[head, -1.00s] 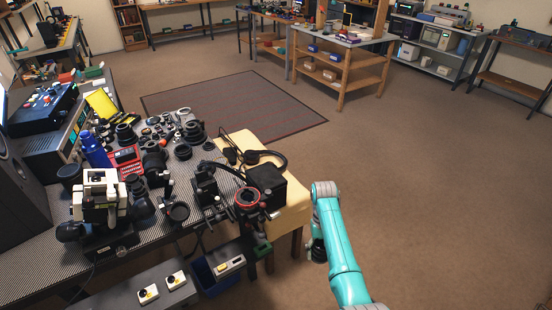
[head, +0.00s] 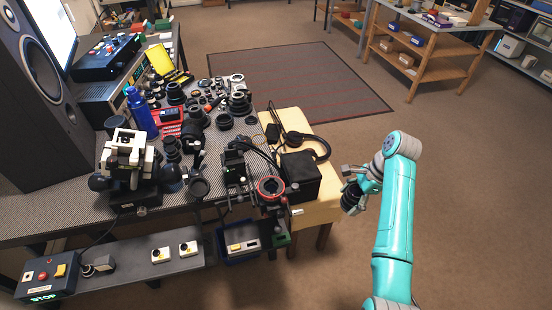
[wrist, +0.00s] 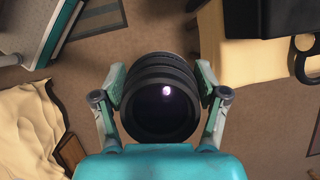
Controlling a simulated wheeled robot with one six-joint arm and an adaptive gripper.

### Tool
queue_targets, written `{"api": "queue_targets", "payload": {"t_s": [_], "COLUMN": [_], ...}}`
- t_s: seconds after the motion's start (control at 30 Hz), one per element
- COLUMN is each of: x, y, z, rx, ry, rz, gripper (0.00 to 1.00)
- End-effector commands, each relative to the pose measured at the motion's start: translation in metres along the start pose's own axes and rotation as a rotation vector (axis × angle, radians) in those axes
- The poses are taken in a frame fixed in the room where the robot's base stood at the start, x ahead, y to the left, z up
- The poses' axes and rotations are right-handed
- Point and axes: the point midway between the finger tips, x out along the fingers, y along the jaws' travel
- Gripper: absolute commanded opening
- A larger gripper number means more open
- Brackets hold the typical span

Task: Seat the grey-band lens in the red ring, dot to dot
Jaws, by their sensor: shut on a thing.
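My gripper (head: 354,186) is shut on a black lens (head: 350,199), held over the floor to the right of the bench. In the wrist view the lens (wrist: 160,105) sits between the two fingers, with its glass towards the camera and a bright reflection in it. I cannot make out a grey band or a dot on it. The red ring (head: 271,178) is on a dark mount at the bench's front right, left of my gripper and apart from it. The ring's dot is too small to tell.
A black box (head: 300,180) and headphones (head: 308,145) lie on the yellowish table (head: 318,211) between the ring and my gripper. A black stand (head: 234,168) is just left of the ring. Several other lenses crowd the bench. The floor right of my arm is clear.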

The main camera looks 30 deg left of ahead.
Motion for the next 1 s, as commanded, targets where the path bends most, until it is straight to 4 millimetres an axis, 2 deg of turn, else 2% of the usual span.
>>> {"api": "queue_targets", "payload": {"t_s": [0.03,0.17,0.3,0.4,0.5,0.6,0.7,0.83,1.0], "x": [-0.004,-0.013,-0.022,-0.028,-0.033,-0.036,-0.038,-0.036,-0.026], "y": [-0.011,-0.032,-0.048,-0.054,-0.057,-0.058,-0.058,-0.058,-0.057], "z": [0.025,0.085,0.153,0.197,0.232,0.256,0.268,0.272,0.268], "rx": [0.04,0.186,0.339,0.435,0.512,0.566,0.599,0.614,0.615], "ry": [0.002,0.001,0.0,0.001,0.001,0.001,0.002,0.002,0.003], "rz": [-0.024,-0.084,-0.149,-0.189,-0.219,-0.239,-0.25,-0.255,-0.253], "gripper": [0.24,0.24,0.24,0.24,0.24,0.24,0.24,0.24,0.24]}}
